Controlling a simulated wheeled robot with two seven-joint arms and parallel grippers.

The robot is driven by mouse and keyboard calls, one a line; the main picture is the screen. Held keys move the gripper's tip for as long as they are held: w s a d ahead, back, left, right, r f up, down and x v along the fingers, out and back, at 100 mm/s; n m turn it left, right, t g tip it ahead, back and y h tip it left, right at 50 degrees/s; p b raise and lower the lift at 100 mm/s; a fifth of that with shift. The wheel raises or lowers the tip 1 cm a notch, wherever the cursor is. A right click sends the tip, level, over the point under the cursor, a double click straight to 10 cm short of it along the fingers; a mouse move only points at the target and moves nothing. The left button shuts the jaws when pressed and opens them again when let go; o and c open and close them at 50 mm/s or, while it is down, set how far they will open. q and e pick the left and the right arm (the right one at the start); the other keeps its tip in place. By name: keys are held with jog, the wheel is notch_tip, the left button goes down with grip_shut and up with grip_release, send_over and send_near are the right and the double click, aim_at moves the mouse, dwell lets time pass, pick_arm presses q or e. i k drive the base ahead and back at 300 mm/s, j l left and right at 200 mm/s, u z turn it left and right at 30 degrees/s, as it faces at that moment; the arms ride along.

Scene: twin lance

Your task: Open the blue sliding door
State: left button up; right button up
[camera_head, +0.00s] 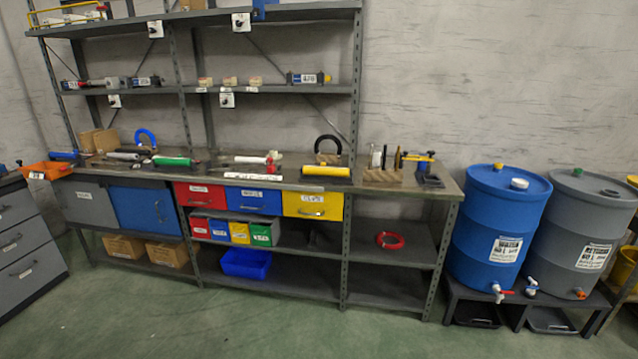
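The blue sliding door (147,211) is at the left of the workbench, just under the worktop. It sits beside a grey panel (89,202) on its left, and together they cover the front of the cabinet. No gap shows between them, and what lies behind is hidden. Neither of my grippers is in the head view.
The workbench top (425,190) holds tools. Red (200,195), blue (254,201) and yellow (312,205) drawers are right of the door. A grey drawer cabinet (25,250) stands at the left. Barrels (499,225) stand right. The green floor (220,325) in front is clear.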

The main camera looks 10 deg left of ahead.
aim_at(134, 209)
jog(key=i+u, duration=0.25)
jog(key=i, duration=0.25)
jog(key=i+u, duration=0.25)
jog(key=i, duration=0.2)
jog(key=i+l+u, duration=0.25)
jog(key=i, duration=0.25)
